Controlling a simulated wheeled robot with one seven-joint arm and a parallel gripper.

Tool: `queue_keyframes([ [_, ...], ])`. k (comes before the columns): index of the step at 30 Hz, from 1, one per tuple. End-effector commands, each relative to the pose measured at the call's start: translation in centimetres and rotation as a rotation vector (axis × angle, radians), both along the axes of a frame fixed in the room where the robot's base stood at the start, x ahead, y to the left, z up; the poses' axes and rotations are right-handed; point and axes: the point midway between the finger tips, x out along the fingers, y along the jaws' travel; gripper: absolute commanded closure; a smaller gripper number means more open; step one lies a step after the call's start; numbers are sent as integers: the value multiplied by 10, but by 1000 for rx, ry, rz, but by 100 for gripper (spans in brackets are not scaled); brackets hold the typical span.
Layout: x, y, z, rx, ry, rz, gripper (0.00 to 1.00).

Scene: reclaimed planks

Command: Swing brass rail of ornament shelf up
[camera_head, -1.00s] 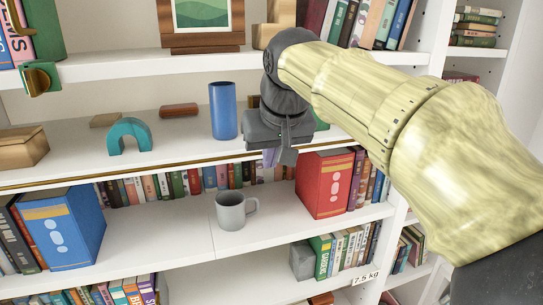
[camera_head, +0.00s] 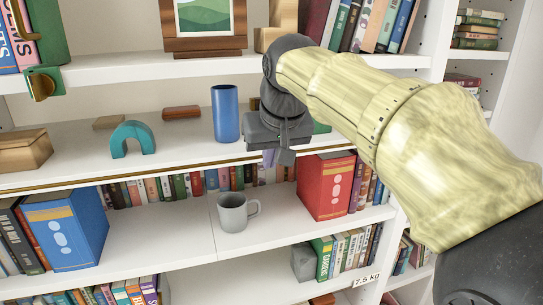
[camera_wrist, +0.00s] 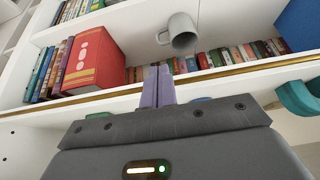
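The brass rail (camera_head: 130,175) runs along the front edge of the ornament shelf (camera_head: 70,146), low against the edge. It also shows in the wrist view (camera_wrist: 240,70), running right from behind the fingers.
On the ornament shelf stand a blue cylinder (camera_head: 226,113), a teal arch (camera_head: 132,139) and a wooden box (camera_head: 24,150). Below are a grey mug (camera_head: 236,212), a red book box (camera_head: 325,185) and a blue one (camera_head: 65,228). Open air lies before the shelf's left part.

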Motion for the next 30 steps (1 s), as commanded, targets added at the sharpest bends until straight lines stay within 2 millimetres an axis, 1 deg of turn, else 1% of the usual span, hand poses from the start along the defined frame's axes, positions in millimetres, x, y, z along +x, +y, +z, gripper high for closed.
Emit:
queue_keyframes([
  [11, 7, 2, 1, 1, -4, 0, 100],
  [14, 6, 2, 0, 1, -5, 0, 100],
  [30, -26, -7, 0, 1, -4, 0, 100],
])
